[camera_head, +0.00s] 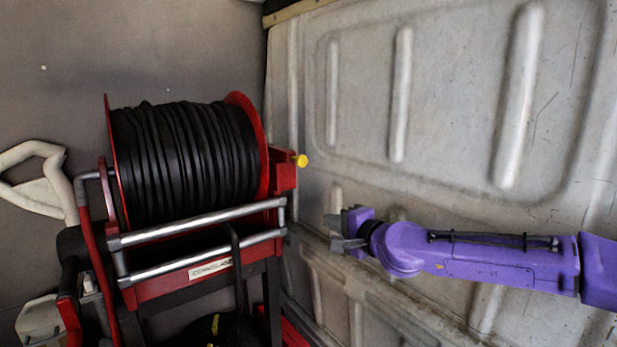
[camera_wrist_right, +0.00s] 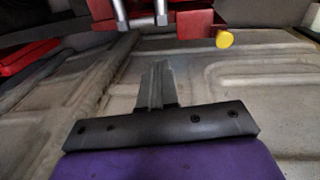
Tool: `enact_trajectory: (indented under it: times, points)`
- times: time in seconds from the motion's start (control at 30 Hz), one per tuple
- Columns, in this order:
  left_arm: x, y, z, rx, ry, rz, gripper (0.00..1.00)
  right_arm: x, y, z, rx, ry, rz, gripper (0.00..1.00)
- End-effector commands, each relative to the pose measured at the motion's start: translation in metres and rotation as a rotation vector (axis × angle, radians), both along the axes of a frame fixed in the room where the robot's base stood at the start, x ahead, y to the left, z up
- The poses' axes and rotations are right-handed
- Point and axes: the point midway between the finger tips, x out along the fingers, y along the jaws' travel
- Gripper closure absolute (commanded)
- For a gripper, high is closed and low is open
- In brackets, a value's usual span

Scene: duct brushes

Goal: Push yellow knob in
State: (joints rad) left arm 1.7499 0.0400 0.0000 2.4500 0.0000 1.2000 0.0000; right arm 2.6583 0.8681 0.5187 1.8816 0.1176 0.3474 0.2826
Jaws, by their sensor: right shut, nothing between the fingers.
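The yellow knob (camera_head: 301,160) sticks out from the right side of the red reel frame (camera_head: 283,178), beside the drum of black hose (camera_head: 190,160). It also shows in the right wrist view (camera_wrist_right: 225,39), near the top, to the right of the fingers. My right gripper (camera_head: 334,233) is shut and empty. It is below and to the right of the knob, clearly apart from it. In the right wrist view its fingers (camera_wrist_right: 157,80) are together and point up the picture. My left gripper is not in view.
A ribbed pale metal wall panel (camera_head: 450,120) fills the right side behind my right arm. Silver bars (camera_head: 200,222) cross the front of the reel. A pale handle (camera_head: 50,180) stands at the far left. Open space lies between the knob and my right gripper.

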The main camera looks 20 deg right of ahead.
Motion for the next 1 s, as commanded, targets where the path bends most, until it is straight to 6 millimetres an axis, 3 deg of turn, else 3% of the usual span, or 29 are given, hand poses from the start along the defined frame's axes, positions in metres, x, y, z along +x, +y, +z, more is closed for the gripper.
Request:
enact_trajectory:
  times: [0.03, 0.1, 0.2, 0.37, 0.8, 1.0]
  points:
    - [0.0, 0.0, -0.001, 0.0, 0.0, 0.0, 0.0, -0.002, -0.011, 0.038, 0.043, -0.061, 0.003, 1.0]
    - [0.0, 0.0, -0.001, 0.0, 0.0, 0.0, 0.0, -0.006, -0.02, 0.072, 0.077, -0.114, 0.013, 1.0]
    - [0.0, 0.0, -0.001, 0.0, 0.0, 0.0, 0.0, -0.008, -0.026, 0.093, 0.099, -0.147, 0.018, 1.0]
    - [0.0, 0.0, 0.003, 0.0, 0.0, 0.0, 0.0, 0.011, -0.02, 0.096, 0.098, -0.147, 0.019, 1.0]
    - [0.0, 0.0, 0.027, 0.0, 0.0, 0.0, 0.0, 0.099, 0.01, 0.101, 0.097, -0.147, 0.018, 1.0]
    - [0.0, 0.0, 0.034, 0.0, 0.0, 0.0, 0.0, 0.119, 0.018, 0.101, 0.099, -0.147, 0.019, 1.0]
